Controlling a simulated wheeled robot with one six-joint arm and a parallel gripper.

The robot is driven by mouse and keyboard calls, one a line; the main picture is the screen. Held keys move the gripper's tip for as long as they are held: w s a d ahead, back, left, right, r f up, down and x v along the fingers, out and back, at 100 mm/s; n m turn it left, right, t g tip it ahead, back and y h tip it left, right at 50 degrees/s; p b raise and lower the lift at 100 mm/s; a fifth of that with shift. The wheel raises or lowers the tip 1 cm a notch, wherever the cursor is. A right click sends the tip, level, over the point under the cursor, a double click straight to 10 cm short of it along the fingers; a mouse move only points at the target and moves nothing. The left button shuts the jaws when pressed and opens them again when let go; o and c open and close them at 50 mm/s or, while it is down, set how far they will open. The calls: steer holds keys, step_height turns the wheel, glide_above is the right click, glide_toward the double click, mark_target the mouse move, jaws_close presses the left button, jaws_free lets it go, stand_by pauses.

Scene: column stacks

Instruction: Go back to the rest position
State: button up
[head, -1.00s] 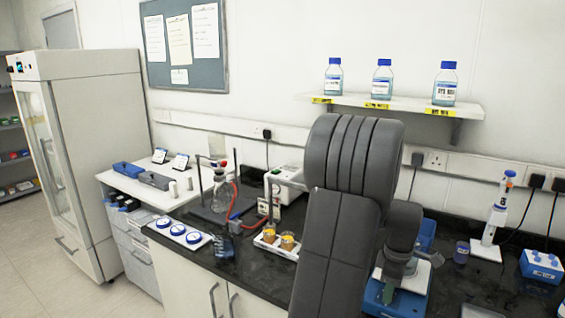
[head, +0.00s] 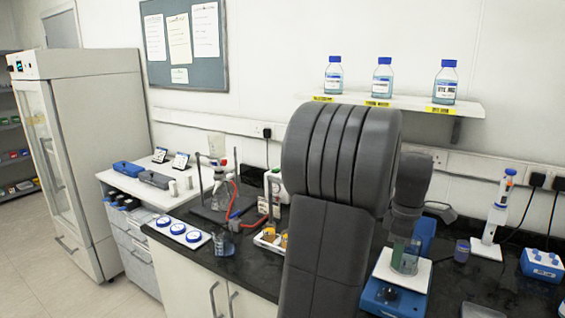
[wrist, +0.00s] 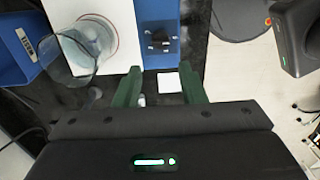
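My gripper (wrist: 160,72) is open in the wrist view, with its two green fingers apart and nothing held between them. In the head view my gripper (head: 400,252) hangs at the right, overlapping a clear glass beaker. The beaker (wrist: 85,45) stands on the white plate of a blue stirrer (wrist: 165,30), left of and apart from the fingers in the wrist view. The stirrer (head: 384,298) is on the black bench in the head view. My arm hides part of the bench in the middle.
A pipette stand (head: 487,250) and a blue box (head: 541,264) stand on the right. A small purple-blue cup (head: 461,251) is near the stirrer. A shelf (head: 400,100) holds three blue-capped bottles. A flask (head: 222,192) and a white tray with amber contents (head: 268,240) stand left of my arm.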

mark_target(390, 288)
step_height(390, 288, down, 11)
steer(key=shift+p, duration=0.3)
steer(key=shift+m, duration=0.3)
steer(key=m, duration=0.4)
steer(key=shift+r+m, duration=0.1)
steer(key=shift+m, duration=0.2)
steer(key=m, duration=0.5)
steer(key=shift+m, duration=0.3)
steer(key=m, duration=1)
steer(key=shift+m, duration=0.3)
